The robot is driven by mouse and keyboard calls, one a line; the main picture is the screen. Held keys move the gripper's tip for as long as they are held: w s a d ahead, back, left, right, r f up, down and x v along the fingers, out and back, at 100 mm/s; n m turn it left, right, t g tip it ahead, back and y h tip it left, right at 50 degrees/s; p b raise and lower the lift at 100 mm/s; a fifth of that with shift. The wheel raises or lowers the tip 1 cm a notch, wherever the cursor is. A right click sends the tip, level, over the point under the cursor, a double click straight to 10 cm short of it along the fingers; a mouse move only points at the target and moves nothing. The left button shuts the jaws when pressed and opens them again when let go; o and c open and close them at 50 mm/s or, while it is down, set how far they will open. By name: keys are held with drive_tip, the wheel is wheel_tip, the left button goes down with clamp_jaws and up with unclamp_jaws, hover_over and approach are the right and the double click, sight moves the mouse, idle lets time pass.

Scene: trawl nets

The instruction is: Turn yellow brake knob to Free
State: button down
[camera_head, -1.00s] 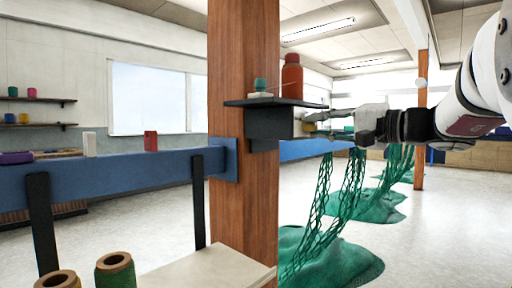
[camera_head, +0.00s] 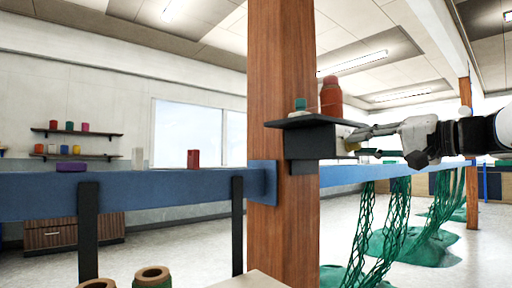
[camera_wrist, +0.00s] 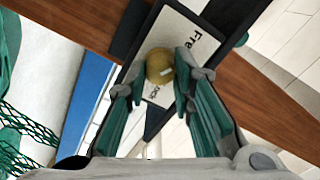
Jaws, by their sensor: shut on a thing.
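The yellow brake knob (camera_wrist: 159,66) is round, with a small white mark on its lower right side, in the wrist view. It sits on a white label plate (camera_wrist: 180,32) reading "Fre…" at the upper right; a second word below is partly hidden. My gripper (camera_wrist: 162,76) has a green-padded finger on either side of the knob and is shut on it. In the head view my gripper (camera_head: 358,140) reaches from the right to the pale face of the dark box (camera_head: 312,143) on the wooden post. The knob is mostly hidden there.
A blue beam (camera_head: 150,190) runs behind, with green nets (camera_head: 400,215) hanging right.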

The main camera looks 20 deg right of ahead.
drive_tip(key=c, duration=1.4)
unclamp_jaws()
drive_tip(key=shift+o, duration=0.2)
drive_tip(key=v, duration=1.2)
